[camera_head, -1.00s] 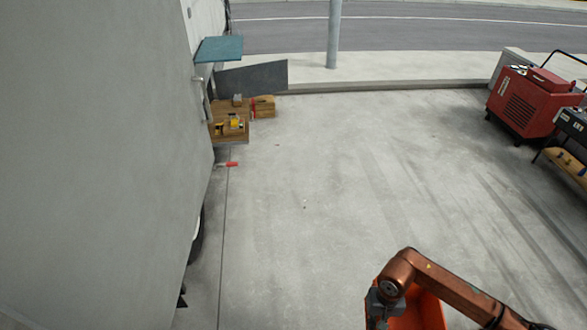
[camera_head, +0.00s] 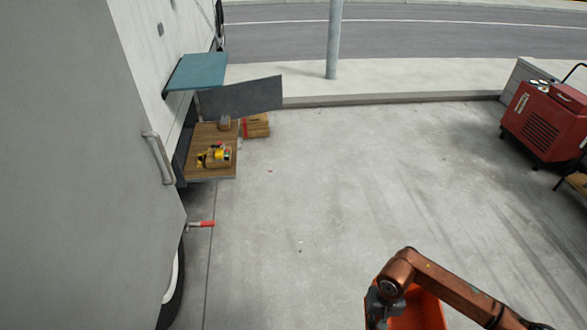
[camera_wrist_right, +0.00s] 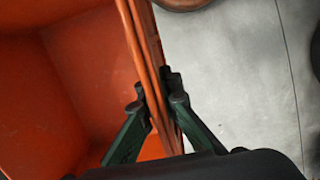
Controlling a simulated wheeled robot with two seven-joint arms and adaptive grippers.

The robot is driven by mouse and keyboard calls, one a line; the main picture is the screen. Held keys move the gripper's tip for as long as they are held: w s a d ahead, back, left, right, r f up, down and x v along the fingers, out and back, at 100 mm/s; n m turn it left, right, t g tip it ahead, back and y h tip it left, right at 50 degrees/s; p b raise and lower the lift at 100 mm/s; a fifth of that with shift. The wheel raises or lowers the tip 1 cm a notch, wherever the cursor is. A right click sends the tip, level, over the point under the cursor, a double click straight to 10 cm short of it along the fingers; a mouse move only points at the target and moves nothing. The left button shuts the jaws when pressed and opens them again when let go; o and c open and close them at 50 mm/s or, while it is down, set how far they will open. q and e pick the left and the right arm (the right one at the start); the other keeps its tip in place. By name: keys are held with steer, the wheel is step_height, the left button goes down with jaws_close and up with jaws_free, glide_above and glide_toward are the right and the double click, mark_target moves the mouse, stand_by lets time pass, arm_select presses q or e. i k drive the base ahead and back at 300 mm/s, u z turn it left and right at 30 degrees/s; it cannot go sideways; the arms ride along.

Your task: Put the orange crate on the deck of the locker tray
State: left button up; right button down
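The orange crate (camera_head: 425,311) hangs at the bottom right of the head view, partly hidden by my copper-coloured right arm. In the right wrist view the orange crate (camera_wrist_right: 85,85) fills the left side. My right gripper (camera_wrist_right: 158,97) is shut on its rim, one finger on each side of the wall; it also shows in the head view (camera_head: 383,303). The locker tray (camera_head: 208,153) juts out of the truck's side at the upper left, with a wooden deck. My left gripper is out of view.
The grey truck wall (camera_head: 85,170) fills the left, with a teal flap (camera_head: 198,70) above the tray and a dark panel (camera_head: 242,97) behind it. A red-handled lever (camera_head: 203,224) sticks out below. A wooden box (camera_head: 256,126) stands beside the tray. The concrete ahead is clear.

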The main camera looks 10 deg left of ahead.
mark_target(215, 141)
steer(key=i, duration=6.65)
steer(key=u, duration=4.45)
